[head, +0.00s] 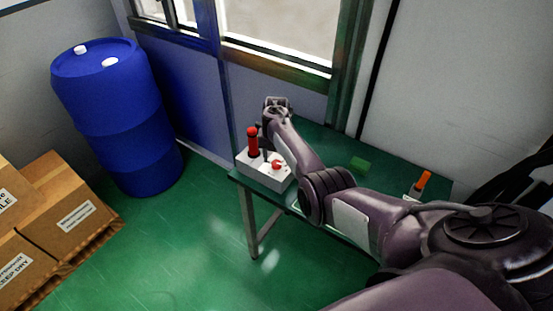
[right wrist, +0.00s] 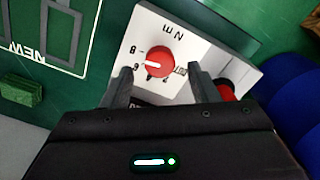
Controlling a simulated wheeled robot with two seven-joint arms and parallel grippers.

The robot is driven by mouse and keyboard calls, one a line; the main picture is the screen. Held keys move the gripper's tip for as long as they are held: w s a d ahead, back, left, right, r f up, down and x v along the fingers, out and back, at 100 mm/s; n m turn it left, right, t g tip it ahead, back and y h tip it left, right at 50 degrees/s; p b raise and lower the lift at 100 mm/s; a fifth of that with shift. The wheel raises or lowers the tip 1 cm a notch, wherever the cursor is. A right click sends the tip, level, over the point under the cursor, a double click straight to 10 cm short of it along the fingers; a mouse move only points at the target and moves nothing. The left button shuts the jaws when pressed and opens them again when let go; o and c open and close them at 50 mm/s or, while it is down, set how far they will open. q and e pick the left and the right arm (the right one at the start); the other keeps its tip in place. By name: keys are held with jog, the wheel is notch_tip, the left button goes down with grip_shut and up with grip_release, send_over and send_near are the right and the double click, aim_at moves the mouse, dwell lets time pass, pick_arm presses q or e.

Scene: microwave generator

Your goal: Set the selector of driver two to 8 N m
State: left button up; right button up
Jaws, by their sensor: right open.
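A white control box (head: 255,174) stands at the table's left end. It carries a red selector knob (head: 277,164) and an upright red-handled driver (head: 252,142). In the right wrist view the red selector (right wrist: 160,61) shows its white pointer line directed left, at the 6 mark; the 8 mark (right wrist: 133,50) is just above it and "N m" is printed near the top. My right gripper (right wrist: 161,77) is open over the box face, its fingers spread to either side just below the knob. Whether they touch it I cannot tell. My left gripper is not in view.
The green table (head: 318,148) holds a small green block (head: 360,163) and an orange-handled driver (head: 423,181) at the right. A blue drum (head: 120,125) and cardboard boxes (head: 70,215) stand on the floor at left. Windows and wall lie behind the table.

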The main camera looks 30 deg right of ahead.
aim_at(277, 163)
notch_tip(277, 163, up, 6)
jog(key=shift+f, duration=0.15)
dwell(0.4)
